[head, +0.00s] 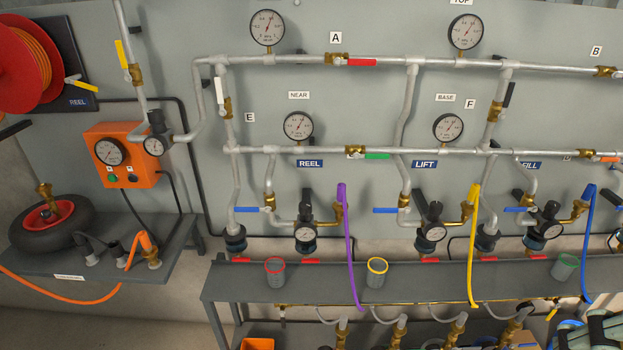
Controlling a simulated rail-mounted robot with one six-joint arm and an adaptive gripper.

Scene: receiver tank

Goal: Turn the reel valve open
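One REEL label (78,102) is at the upper left on a dark panel, beside a red hose reel (28,62) with orange hose. A valve with a yellow lever (80,83) sits just above that label, its lever slanting down to the right. My gripper is not in view.
A yellow-lever valve (122,54) is on the upright pipe right of the reel. An orange box (124,155) with a gauge stands above a wheel (52,222). A grey shelf (325,282) holds several cups. Purple, yellow and blue hoses hang in front of the panel.

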